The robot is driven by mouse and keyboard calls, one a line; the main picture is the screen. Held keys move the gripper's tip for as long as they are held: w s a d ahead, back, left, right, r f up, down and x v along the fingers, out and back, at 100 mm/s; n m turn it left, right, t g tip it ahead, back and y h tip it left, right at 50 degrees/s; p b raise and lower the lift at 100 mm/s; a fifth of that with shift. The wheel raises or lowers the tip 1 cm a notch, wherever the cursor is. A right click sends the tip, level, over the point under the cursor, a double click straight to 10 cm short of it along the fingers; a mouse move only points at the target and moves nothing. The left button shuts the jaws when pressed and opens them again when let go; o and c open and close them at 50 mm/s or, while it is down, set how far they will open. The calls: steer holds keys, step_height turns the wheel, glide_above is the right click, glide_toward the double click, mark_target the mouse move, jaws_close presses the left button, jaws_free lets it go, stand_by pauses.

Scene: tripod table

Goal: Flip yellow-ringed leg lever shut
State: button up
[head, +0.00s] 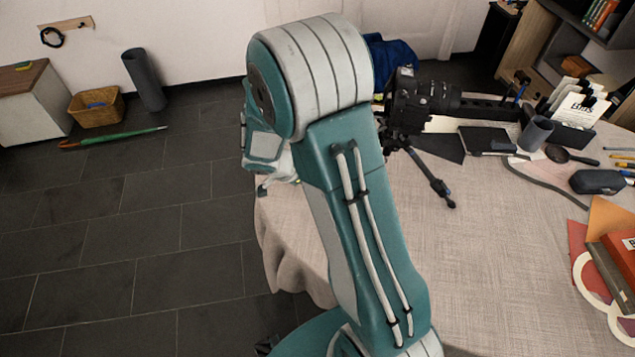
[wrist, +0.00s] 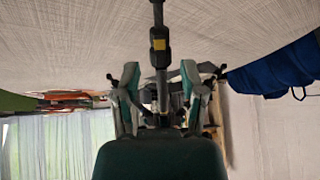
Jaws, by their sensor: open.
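A black camera (head: 412,100) stands on a small dark tripod on the cloth-covered table (head: 480,250); one leg (head: 430,175) reaches to the right in the head view. In the wrist view a tripod leg (wrist: 159,22) with a yellow ring (wrist: 159,44) runs down the middle of the picture. My gripper (wrist: 160,72) is open, with one finger on each side of the leg's line and gaps between. I cannot tell whether the fingers touch anything. The lever does not stand out clearly below the ring. In the head view my arm hides the fingers and part of the tripod.
A blue cloth (wrist: 278,70) is at the right in the wrist view. Right of the tripod in the head view are a grey cup (head: 535,133), a dark case (head: 598,181) and books (head: 620,258). The middle of the table is bare.

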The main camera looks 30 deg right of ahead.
steer(key=v, duration=0.7)
stand_by(0.3)
